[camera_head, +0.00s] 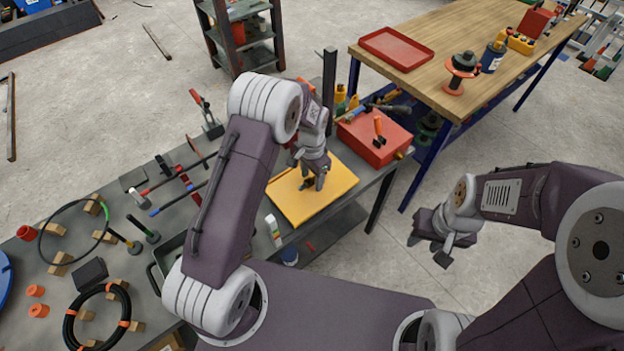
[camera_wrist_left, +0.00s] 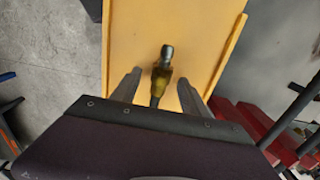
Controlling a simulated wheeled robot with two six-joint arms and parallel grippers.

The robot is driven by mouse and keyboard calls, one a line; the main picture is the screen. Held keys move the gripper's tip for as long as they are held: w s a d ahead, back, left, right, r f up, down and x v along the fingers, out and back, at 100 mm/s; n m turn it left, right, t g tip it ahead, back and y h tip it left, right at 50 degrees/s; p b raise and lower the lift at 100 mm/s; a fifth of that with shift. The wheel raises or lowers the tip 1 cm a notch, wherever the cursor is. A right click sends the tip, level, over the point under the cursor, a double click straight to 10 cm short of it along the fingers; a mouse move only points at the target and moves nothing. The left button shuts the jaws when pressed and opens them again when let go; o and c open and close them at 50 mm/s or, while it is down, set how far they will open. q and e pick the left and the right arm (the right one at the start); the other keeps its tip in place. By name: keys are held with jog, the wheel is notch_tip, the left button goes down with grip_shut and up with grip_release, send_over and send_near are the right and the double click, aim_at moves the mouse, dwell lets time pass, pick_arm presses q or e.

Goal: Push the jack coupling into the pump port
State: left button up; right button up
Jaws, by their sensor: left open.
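My left gripper (camera_head: 314,186) points down over a yellow board (camera_head: 325,202) on the grey bench, with its fingers apart. I cannot tell which part is the pump port. My right gripper (camera_head: 430,250) is empty, fingers apart, over the floor.
Clamps (camera_head: 208,118), a black cable coil (camera_head: 98,312) and wooden blocks (camera_head: 60,262) crowd the bench at left. A wooden table (camera_head: 450,45) with a red tray (camera_head: 396,48) stands behind at right. Clear floor (camera_head: 480,150) lies between bench and table.

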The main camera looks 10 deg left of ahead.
pick_arm(q)
grip_shut()
dwell(0.3)
